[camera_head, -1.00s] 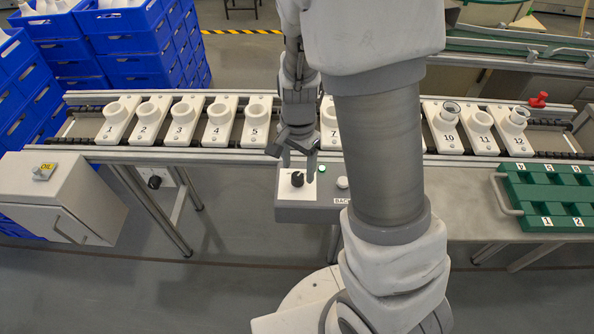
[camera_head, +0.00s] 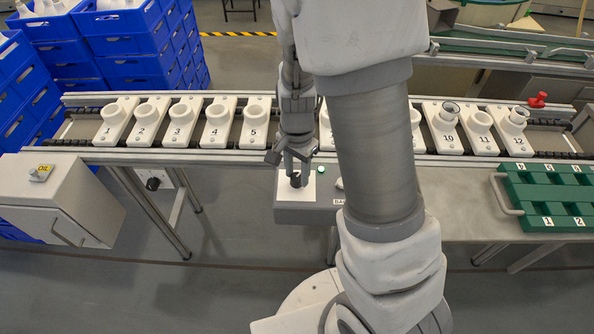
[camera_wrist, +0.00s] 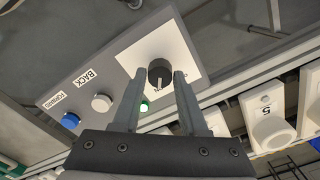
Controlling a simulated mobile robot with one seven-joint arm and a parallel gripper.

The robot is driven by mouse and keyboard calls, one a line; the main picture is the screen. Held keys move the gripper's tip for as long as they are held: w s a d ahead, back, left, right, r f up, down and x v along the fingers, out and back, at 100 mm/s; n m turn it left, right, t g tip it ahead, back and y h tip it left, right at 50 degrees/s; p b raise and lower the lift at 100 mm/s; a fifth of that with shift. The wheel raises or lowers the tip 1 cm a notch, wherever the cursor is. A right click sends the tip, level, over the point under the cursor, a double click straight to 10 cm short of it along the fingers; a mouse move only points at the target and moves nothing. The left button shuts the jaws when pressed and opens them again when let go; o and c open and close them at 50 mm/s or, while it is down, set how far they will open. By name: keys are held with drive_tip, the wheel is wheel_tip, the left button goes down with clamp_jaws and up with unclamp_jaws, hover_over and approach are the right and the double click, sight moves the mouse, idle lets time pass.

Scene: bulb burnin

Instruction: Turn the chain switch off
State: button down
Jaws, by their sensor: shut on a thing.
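The chain switch is a black rotary knob (camera_wrist: 160,70) on a white plate (camera_wrist: 188,50) of the grey control box. In the wrist view a pale pointer line on it points down the picture, toward my gripper's palm. The lettering on the plate is partly hidden by a finger. My gripper (camera_head: 297,175) reaches down over the box in the head view. In the wrist view its two fingers stand on either side of the knob, shut on it.
Beside the switch are a green light (camera_wrist: 144,106), a white BACK button (camera_wrist: 101,103) and a blue FORWARD button (camera_wrist: 70,121). Behind the box runs the conveyor (camera_head: 90,155) with numbered white holders. A green tray (camera_head: 545,190) lies to the right, a grey box (camera_head: 60,190) stands left.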

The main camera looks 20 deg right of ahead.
drive_tip(key=shift+n, duration=0.3)
drive_tip(key=n+b, duration=0.1)
drive_tip(key=n, duration=0.8)
drive_tip(key=shift+n, duration=0.4)
drive_tip(key=shift+w+n, duration=0.1)
drive_tip(key=shift+n, duration=1.6)
drive_tip(key=shift+c, duration=2.2)
unclamp_jaws()
